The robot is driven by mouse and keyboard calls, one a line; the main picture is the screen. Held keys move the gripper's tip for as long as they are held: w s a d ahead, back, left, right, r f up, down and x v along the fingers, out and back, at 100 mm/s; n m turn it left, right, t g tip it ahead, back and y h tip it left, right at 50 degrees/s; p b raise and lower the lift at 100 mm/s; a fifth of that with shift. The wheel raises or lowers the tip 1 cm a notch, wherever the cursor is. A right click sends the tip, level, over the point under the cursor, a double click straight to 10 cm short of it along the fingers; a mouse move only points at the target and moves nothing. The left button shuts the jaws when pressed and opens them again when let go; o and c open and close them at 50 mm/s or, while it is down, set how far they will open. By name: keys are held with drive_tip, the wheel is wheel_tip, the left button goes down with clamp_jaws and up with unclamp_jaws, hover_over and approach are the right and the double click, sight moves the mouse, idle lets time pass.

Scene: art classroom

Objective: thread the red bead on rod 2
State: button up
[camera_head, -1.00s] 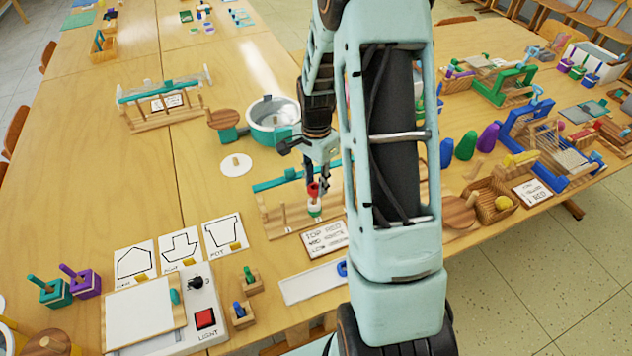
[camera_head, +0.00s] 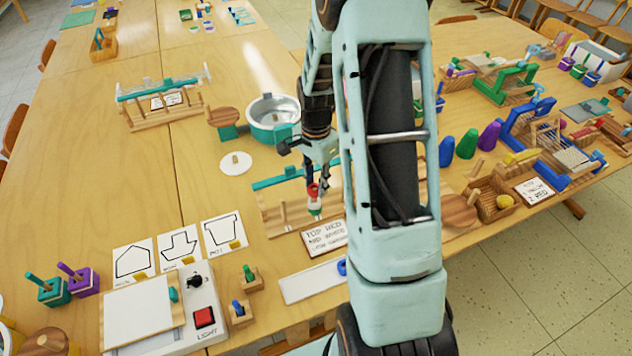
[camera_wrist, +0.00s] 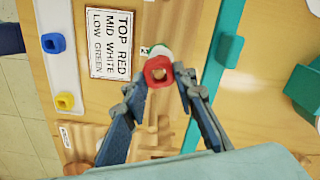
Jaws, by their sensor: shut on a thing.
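My gripper (camera_wrist: 167,80) is shut on the red bead (camera_wrist: 158,70), with one fingertip on each side of it. The bead's hole faces the wrist camera, and a tan spot shows in it; I cannot tell for sure whether this is the rod's tip. In the head view the red bead (camera_head: 313,190) is directly above a white bead (camera_head: 315,203) and a green bead (camera_head: 315,212), on the rack (camera_head: 275,227). Whether red touches white is unclear. The white and green beads are mostly hidden beneath it in the wrist view. A small "2" label is partly visible beside them.
A card (camera_wrist: 110,44) reading top red, mid white, low green lies before the rack. A teal bar (camera_wrist: 224,50) runs along the rack's back. A white tray (camera_wrist: 56,45) holds a blue and a yellow bead. A metal pan (camera_head: 273,118) stands behind.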

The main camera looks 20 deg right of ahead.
drive_tip(key=o, duration=0.8)
drive_tip(key=shift+o, duration=0.2)
wheel_tip(320, 180, up, 12)
drive_tip(key=shift+r, duration=0.1)
idle(0.5)
